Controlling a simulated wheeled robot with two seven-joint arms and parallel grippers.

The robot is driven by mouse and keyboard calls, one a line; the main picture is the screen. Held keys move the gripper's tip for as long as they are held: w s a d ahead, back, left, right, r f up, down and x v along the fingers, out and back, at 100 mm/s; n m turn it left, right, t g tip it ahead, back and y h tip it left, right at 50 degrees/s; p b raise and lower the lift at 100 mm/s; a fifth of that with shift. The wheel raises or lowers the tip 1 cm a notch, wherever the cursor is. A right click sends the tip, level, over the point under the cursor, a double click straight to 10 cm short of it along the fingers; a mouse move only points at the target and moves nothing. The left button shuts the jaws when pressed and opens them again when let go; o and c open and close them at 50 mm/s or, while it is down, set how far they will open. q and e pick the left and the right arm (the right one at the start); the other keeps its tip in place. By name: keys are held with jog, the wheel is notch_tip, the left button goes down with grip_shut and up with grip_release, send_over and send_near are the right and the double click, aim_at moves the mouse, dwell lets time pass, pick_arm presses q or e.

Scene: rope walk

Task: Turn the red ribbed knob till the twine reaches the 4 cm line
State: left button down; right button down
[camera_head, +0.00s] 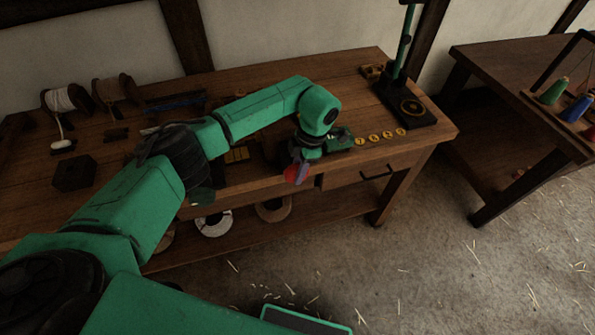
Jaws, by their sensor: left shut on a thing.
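The red knob (297,174) shows at the front edge of the workbench, partly covered by my left gripper (298,166). My left arm reaches across from the left and the gripper points down at the knob, its jaws shut on it. The knob's ribs are too small to make out. A small green device (340,138) sits on the bench just right of the gripper, partly hidden by my wrist. I cannot make out the twine or the 4 cm line. My right gripper is not in view.
Several round yellow tokens (374,138) lie right of the device. A green post on a black base (410,108) stands at the bench's right end. Spools (67,99) stand at the back left. A second table (500,48) is at right; straw-strewn floor lies between.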

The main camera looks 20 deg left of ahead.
pick_arm(q)
jog(key=c, duration=0.6)
grip_release()
jog(key=shift+c, duration=0.2)
jog(key=shift+w+r, duration=0.1)
jog(key=b+v, duration=0.3)
jog(key=v, duration=1.1)
jog(key=shift+r, duration=0.25)
